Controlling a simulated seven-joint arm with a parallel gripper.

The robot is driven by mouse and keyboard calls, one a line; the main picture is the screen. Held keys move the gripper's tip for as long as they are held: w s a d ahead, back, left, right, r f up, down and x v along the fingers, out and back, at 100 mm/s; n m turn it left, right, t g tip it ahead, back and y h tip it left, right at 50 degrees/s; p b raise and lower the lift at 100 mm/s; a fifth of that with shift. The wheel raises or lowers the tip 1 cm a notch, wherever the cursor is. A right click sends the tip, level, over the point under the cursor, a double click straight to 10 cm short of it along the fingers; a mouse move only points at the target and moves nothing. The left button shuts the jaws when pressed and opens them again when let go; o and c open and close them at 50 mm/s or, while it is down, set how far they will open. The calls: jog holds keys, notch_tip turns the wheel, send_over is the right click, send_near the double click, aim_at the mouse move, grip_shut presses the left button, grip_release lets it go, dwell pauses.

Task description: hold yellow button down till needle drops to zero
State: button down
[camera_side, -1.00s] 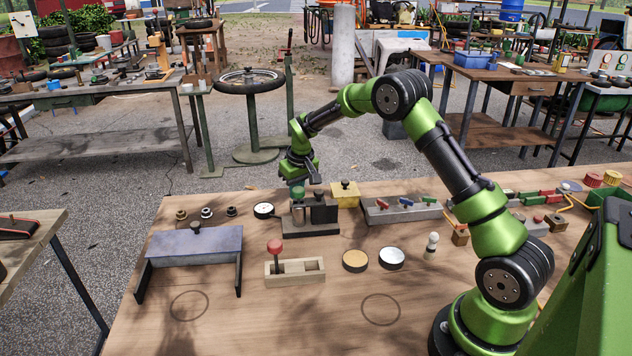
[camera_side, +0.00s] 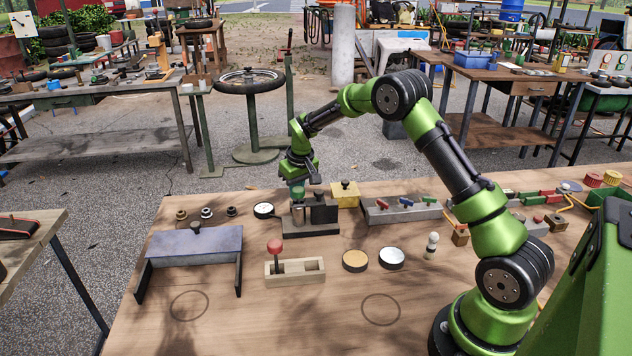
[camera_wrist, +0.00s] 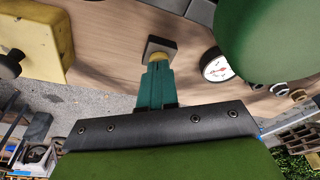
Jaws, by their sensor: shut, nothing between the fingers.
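My gripper (camera_side: 297,197) is shut and empty, pointing down over the small compressor unit (camera_side: 310,230) in the side view. In the wrist view its teal fingertips (camera_wrist: 156,68) are at the yellow button (camera_wrist: 158,56), which shows as a thin yellow edge on a grey square block (camera_wrist: 168,45). The fingertips look to be on the button; how far it is pressed I cannot tell. A round white gauge (camera_side: 264,210) stands just left of the unit. It also shows in the wrist view (camera_wrist: 215,66), but its needle is too small to read surely.
A yellow box with a black knob (camera_side: 345,196) stands close behind the unit. A rail with coloured levers (camera_side: 402,212) lies to the right. A wooden block with a red knob (camera_side: 295,270) and two round discs (camera_side: 355,261) are in front. The front tabletop is mostly clear.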

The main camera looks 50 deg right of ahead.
jog(key=w+v, duration=0.1)
jog(key=v, duration=0.5)
jog(key=shift+d+r, duration=0.15)
jog(key=shift+r, duration=0.4)
jog(key=shift+w, duration=0.1)
jog(key=s+a+r+t+y, duration=0.1)
jog(key=s+a+r+t, duration=0.1)
jog(key=s+a+r, duration=0.95)
jog(key=s+a+r+t, duration=0.1)
jog(key=s+a, duration=0.2)
jog(key=s, duration=0.6)
jog(key=s+a+r+m+t+y, duration=0.1)
jog(key=s+a, duration=0.2)
jog(key=s, duration=0.7)
jog(key=shift+r+t+y, duration=0.3)
jog(key=shift+r+t, duration=0.05)
jog(key=shift+t, duration=0.05)
jog(key=shift+w+a, duration=0.1)
